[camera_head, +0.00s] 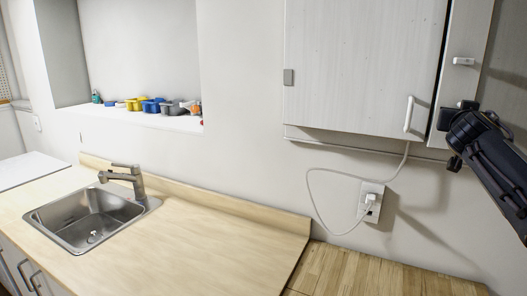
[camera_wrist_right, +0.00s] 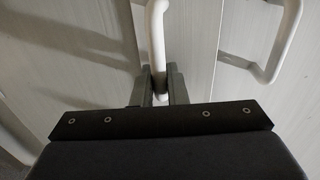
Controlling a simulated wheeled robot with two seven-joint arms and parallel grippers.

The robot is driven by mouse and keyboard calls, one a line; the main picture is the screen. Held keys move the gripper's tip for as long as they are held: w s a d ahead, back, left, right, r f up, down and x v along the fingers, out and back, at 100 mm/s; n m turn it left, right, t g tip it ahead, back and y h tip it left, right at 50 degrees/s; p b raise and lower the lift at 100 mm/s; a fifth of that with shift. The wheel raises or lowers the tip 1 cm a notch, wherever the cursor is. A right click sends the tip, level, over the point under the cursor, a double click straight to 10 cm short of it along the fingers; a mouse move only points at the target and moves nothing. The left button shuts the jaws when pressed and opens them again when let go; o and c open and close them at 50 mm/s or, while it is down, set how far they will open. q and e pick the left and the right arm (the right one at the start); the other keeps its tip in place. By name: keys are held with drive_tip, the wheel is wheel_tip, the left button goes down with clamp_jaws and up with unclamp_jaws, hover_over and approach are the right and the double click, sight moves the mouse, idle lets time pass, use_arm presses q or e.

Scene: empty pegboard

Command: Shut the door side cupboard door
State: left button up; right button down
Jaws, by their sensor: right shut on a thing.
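A white wall cupboard shows in the head view, with a wide door (camera_head: 365,60) and a narrower panel (camera_head: 468,40) to its right, a dark gap between them. My right gripper (camera_head: 455,135) is at the panel's lower end. In the right wrist view, its fingers (camera_wrist_right: 158,85) are shut on a white bar handle (camera_wrist_right: 157,40). A second white handle (camera_wrist_right: 275,45) is to the right, across a seam. My left gripper is out of view.
A wooden counter (camera_head: 190,250) with a sink (camera_head: 90,215) and tap (camera_head: 125,178) runs below on the left. A white cable hangs to a wall socket (camera_head: 370,202) under the cupboard. Colourful small items (camera_head: 150,105) stand on a recessed ledge.

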drive_tip(key=shift+w+d+m+g+h, duration=0.2)
drive_tip(key=shift+w+d+h, duration=0.05)
drive_tip(key=shift+w, duration=0.4)
drive_tip(key=shift+w+d+m+g+h, duration=0.2)
drive_tip(key=shift+w+d+h, duration=0.05)
drive_tip(key=shift+w, duration=0.4)
drive_tip(key=shift+w, duration=0.1)
drive_tip(key=shift+c, duration=2)
unclamp_jaws()
drive_tip(key=o, duration=0.4)
